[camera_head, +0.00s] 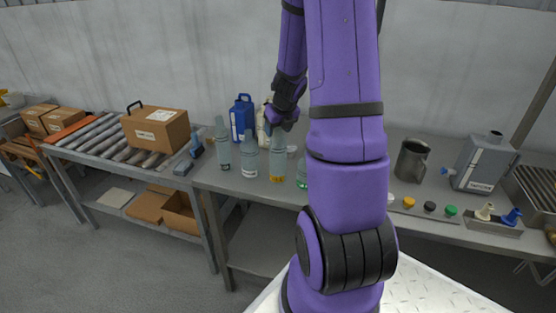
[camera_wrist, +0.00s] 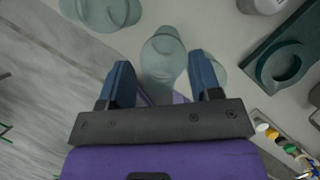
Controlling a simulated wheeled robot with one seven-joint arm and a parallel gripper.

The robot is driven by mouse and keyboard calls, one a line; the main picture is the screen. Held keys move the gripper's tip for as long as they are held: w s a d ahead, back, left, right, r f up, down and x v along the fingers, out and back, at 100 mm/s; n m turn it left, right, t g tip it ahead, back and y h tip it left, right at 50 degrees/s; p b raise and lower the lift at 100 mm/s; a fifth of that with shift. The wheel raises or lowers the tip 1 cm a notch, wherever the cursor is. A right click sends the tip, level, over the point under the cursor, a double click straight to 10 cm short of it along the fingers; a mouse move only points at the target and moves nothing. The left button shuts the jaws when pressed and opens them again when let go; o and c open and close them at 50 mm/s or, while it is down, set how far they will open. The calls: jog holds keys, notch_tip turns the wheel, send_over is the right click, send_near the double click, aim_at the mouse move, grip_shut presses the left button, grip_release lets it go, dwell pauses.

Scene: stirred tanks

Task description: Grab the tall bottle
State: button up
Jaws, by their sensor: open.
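Several clear bottles stand upright in a group on the grey workbench. In the head view they are a slim bottle (camera_head: 223,150) at the left, a bottle with a white label (camera_head: 249,160), a bottle with yellow liquid (camera_head: 278,162), and one with green liquid (camera_head: 301,174), partly hidden by my arm. Which one is tallest is hard to tell, as my gripper (camera_head: 281,117) covers the top of the yellow one. In the wrist view my open gripper (camera_wrist: 161,62) points down, with a pale clear bottle (camera_wrist: 163,48) between and just beyond its fingertips. I cannot tell if they touch.
A blue jug (camera_head: 242,118) and a pale container stand behind the bottles. A cardboard box (camera_head: 157,130) sits on rollers at left. At right are a metal mug (camera_head: 411,160), a grey canister (camera_head: 483,163) and small coloured caps. My arm hides the bench's middle.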

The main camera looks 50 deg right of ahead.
grip_shut()
jog(key=shift+r, duration=0.1)
dwell(0.3)
